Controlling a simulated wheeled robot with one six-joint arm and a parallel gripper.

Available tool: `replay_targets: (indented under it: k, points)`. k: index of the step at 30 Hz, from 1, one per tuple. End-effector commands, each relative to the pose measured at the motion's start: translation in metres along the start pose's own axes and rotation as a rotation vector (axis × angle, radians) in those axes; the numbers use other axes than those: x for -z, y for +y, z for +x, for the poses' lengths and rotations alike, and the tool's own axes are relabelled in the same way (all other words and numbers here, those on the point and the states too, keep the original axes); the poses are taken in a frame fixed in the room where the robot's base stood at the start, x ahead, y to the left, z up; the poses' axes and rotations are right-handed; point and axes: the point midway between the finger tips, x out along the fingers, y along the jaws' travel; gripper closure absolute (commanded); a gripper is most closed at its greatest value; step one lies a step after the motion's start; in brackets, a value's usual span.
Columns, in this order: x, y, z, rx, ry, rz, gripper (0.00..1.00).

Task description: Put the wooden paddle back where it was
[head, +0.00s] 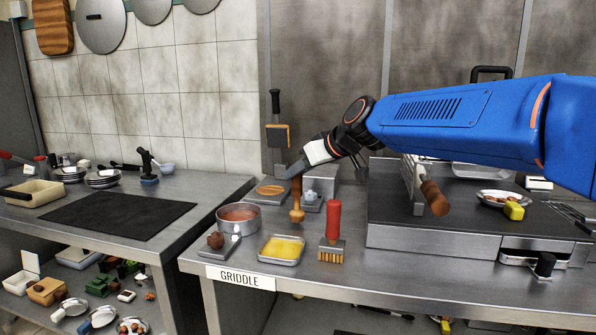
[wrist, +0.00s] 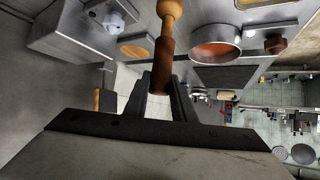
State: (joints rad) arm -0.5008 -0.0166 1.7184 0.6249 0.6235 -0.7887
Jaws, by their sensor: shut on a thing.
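A brown turned wooden piece, which I take to be the wooden paddle (head: 297,200), hangs upright below my gripper (head: 299,172). It has a dark upper shaft and a paler, rounded lower end. It is above the back of the griddle counter, between the saucepan and the red-handled brush. In the wrist view my gripper (wrist: 160,90) is shut on the dark shaft of the paddle (wrist: 167,48), and the rounded end points away from the jaws. I cannot tell whether its lower end touches the counter.
A saucepan (head: 239,218), a yellow-filled tray (head: 281,250) and a red-handled brush (head: 332,235) stand in front. A flat orange-brown disc (head: 270,190) lies behind. A griddle (head: 440,240) fills the right. A dark mat (head: 115,213) covers much of the left counter.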

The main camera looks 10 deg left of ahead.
Motion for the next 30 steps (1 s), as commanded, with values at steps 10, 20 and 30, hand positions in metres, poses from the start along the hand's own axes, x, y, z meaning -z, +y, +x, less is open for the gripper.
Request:
replay_targets:
  k: [10, 20, 30]
  points:
    - [-0.0023, 0.0000, 0.0017, 0.000, 0.001, 0.000, 1.00]
    - [-0.0054, -0.0001, 0.0040, 0.001, 0.001, 0.001, 1.00]
    - [-0.0090, -0.0001, 0.0065, 0.001, 0.000, 0.001, 1.00]
